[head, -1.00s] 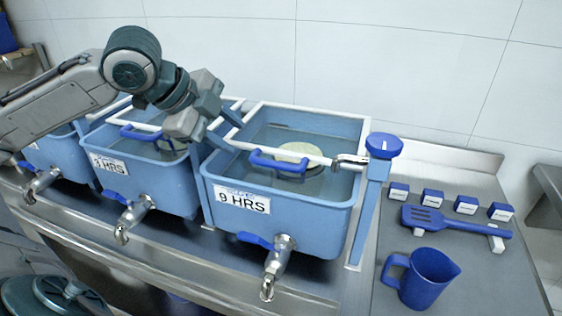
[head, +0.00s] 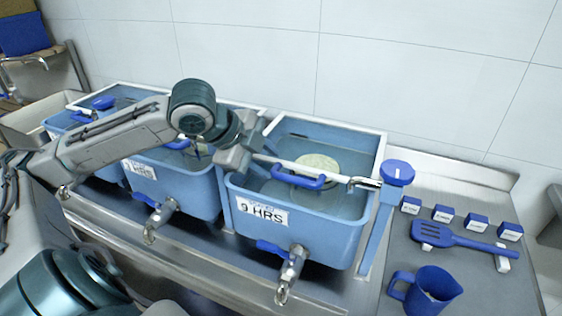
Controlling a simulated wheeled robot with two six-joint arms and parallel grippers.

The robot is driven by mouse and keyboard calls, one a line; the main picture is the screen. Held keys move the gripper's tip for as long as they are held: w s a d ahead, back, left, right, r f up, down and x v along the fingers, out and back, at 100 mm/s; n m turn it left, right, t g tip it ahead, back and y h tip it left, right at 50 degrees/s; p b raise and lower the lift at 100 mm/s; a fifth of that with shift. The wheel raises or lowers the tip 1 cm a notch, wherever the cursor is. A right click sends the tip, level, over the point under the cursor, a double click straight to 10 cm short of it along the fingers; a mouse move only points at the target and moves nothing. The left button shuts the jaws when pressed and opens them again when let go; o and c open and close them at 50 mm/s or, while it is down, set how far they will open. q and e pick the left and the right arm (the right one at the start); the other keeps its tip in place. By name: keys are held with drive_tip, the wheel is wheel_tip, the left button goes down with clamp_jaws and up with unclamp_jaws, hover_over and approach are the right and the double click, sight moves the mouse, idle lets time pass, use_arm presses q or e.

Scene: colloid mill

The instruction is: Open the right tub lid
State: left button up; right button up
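The right tub (head: 285,228) is blue and bears a "9 HRS" label. Its lid has a white frame (head: 338,130) and a blue handle (head: 307,181) at the front; the lid looks down on the tub. A round pale disc (head: 318,163) shows inside the frame. My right gripper is out of view.
The middle tub (head: 172,192) and a further tub stand to the left. Metal taps (head: 290,274) stick out in front. A blue-topped post (head: 398,174) stands at the right tub's right side. A blue spatula (head: 455,240), a blue jug (head: 428,291) and several small blue-and-white blocks are further right.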

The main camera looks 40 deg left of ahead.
sight(286, 176)
use_arm(q)
drive_tip(key=shift+p+x, duration=1.55)
drive_tip(key=shift+x, duration=1.55)
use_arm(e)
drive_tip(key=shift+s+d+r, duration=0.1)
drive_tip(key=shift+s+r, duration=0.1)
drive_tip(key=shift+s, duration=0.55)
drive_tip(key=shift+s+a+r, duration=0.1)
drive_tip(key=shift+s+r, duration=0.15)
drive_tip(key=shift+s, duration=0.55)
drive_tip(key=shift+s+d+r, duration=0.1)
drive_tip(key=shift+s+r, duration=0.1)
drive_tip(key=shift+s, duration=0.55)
use_arm(q)
drive_tip(key=shift+s+f, duration=0.1)
clamp_jaws()
